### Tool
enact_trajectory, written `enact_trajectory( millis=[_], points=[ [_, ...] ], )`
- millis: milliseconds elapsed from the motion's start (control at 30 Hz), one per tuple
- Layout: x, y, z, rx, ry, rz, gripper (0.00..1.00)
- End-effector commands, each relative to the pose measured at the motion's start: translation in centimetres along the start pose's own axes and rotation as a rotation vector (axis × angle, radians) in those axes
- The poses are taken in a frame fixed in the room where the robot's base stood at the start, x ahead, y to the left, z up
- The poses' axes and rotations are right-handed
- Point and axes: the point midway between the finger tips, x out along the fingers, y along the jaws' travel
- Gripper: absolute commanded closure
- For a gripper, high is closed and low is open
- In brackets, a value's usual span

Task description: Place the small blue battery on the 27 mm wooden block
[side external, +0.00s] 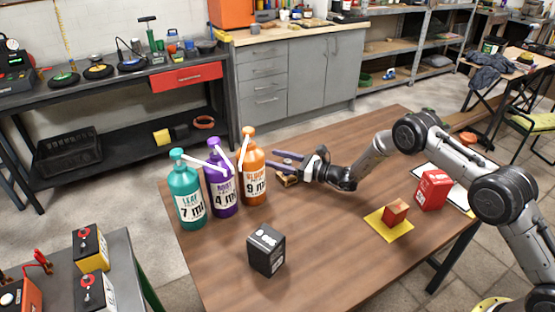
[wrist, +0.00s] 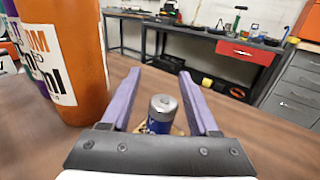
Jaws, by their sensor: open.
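The small blue battery (wrist: 160,126) stands upright between my fingers in the wrist view, its grey metal end facing up. My gripper (wrist: 160,74) is open, with a purple finger on each side of the battery and a visible gap to it. In the side external view my gripper (side external: 281,159) reaches left, low over the table. A small tan wooden piece (side external: 288,181) lies just below the fingers there. Tan wood (wrist: 177,131) also shows by the battery's lower part in the wrist view. Whether the battery rests on it, and the block's size, I cannot tell.
An orange bottle (side external: 254,185) stands close left of my gripper, beside purple (side external: 222,192) and teal (side external: 187,193) bottles. A black box (side external: 266,250) stands at the front. A reddish block (side external: 395,211) sits on a yellow cloth (side external: 376,222), near a red box (side external: 433,190). The table's middle is clear.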

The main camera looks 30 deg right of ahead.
Motion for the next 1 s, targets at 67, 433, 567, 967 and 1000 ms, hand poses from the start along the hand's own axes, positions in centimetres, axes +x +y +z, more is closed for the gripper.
enact_trajectory(
  millis=[67, 433, 567, 967, 1000],
  points=[
    [0.0, 0.0, 0.3, -0.001, -0.001, 0.0, 0.39],
    [-5.3, -0.1, 0.3, 0.002, 0.001, -0.002, 0.39],
    [-6.8, -0.1, 0.3, 0.0, 0.0, -0.001, 0.39],
    [-7.4, 0.4, 1.0, -0.014, 0.0, 0.019, 0.39],
    [-7.3, 0.8, 1.8, -0.029, -0.001, 0.039, 0.39]
  ],
)
